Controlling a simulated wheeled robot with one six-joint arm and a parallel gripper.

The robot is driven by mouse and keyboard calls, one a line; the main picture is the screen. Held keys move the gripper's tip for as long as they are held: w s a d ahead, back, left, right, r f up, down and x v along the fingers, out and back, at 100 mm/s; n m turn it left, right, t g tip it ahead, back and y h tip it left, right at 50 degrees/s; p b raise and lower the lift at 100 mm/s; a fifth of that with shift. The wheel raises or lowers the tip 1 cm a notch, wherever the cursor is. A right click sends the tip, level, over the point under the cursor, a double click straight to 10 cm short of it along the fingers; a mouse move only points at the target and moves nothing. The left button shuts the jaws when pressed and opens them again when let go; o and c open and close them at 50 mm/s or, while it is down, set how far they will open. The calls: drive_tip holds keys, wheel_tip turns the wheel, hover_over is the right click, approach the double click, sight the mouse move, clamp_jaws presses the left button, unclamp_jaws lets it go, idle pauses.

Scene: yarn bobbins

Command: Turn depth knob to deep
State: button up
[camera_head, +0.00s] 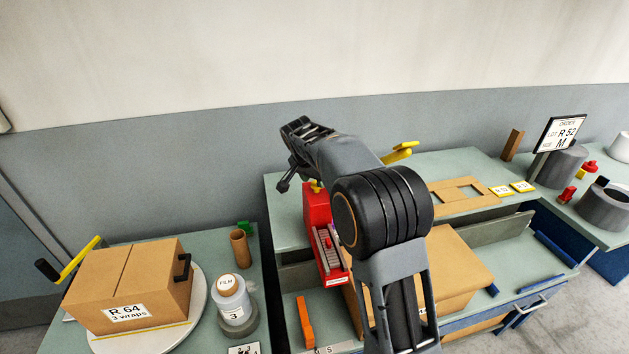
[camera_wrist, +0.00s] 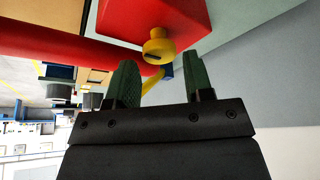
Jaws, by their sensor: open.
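A red box-shaped machine (camera_head: 318,205) stands at the left end of the green bench, behind my arm. A yellow knob (camera_wrist: 158,46) with a dark slot sticks out of its red body (camera_wrist: 185,18) in the wrist view. In the head view a small bit of yellow (camera_head: 316,187) shows at the top of the machine, mostly covered by my wrist. My gripper (camera_wrist: 160,78) is open and empty, its two green fingers apart. The knob is just beyond the fingertips, around the middle of the gap. I cannot tell whether they touch. The knob's setting marks are not readable.
A yellow lever (camera_head: 402,150) rises behind my arm. A cardboard box (camera_head: 130,285) on a round turntable (camera_head: 204,320) and a film roll (camera_head: 234,300) stand on the left bench. An orange tool (camera_head: 304,322) lies below the machine. A wooden frame (camera_head: 462,192) lies at right.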

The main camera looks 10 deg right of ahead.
drive_tip(key=shift+x, duration=1.1)
drive_tip(key=c, duration=0.6)
